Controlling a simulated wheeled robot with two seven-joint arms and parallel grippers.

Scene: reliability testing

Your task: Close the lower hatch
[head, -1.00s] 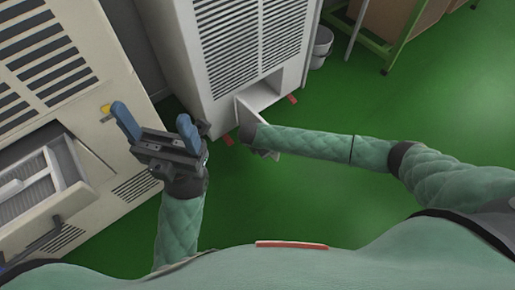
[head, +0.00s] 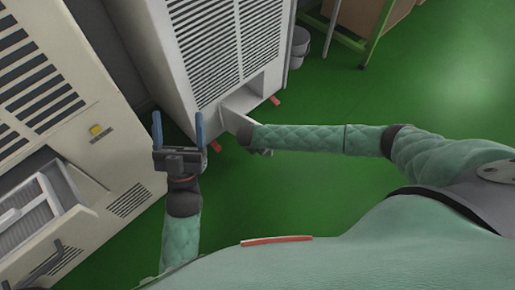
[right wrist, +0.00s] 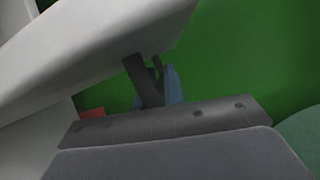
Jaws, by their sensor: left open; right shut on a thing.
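The white cabinet (head: 205,75) stands at the top centre of the head view. Its lower hatch (head: 236,119) is a pale panel that stands open, swung out from a low opening (head: 250,95). My right gripper (head: 264,149) is at the hatch's outer edge, mostly hidden by my forearm in the head view. In the right wrist view the hatch (right wrist: 95,50) fills the upper left, and my right gripper (right wrist: 155,88) is shut on a dark part at its edge, with a blue finger behind. My left gripper (head: 178,122) is open and empty, left of the hatch.
A beige machine (head: 60,110) with an open bay fills the left side. A grey bucket (head: 299,46) and a green-framed rack (head: 350,30) stand behind, right of the cabinet. Red feet (head: 215,147) show at the cabinet's base. The green floor on the right is clear.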

